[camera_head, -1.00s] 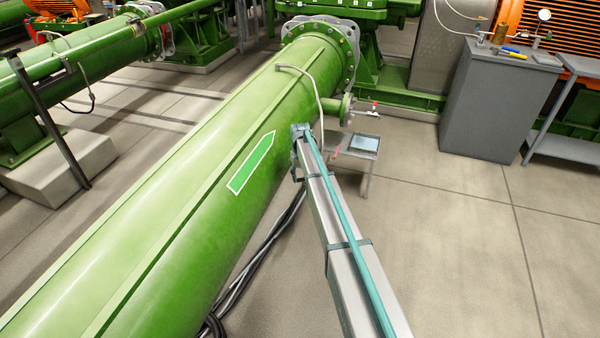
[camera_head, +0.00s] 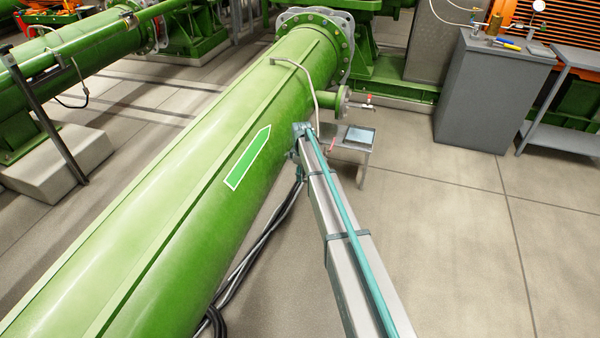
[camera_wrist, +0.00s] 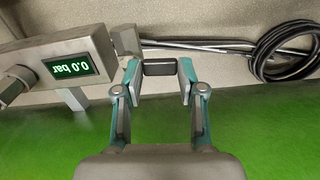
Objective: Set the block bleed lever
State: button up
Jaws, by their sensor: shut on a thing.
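In the wrist view my gripper (camera_wrist: 160,80) is shut on a small dark grey block-shaped piece (camera_wrist: 160,67) held between its fingertips. I cannot tell whether this piece is the lever's grip. To its left is a grey box with a green display (camera_wrist: 72,67) reading 0.0 bar, upside down. A grey rounded fitting with a dark end (camera_wrist: 18,84) sits at the box's left end. In the head view my arm reaches to the right side of the large green pipe (camera_head: 190,190); the fingers cannot be made out there. A small red part (camera_head: 332,145) shows beside the arm's end.
A small grey stand (camera_head: 347,147) carries a flat panel, right of my arm's end. A side flange (camera_head: 343,103) has a small red-handled valve (camera_head: 368,106). Black cables (camera_head: 262,248) lie on the floor below the pipe. A grey cabinet (camera_head: 490,95) stands at right; the floor before it is clear.

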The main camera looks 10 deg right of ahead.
jog(key=shift+s+d+f+n, duration=0.15)
jog(key=shift+s+f+n, duration=0.15)
jog(key=shift+n, duration=0.2)
jog(key=o, duration=1.1)
jog(key=shift+w, duration=0.1)
jog(key=shift+o, duration=0.2)
jog(key=shift+r, duration=0.2)
jog(key=shift+w+r, duration=0.1)
jog(key=shift+r, duration=0.15)
notch_tip(320, 180, up, 11)
jog(key=shift+r, duration=0.15)
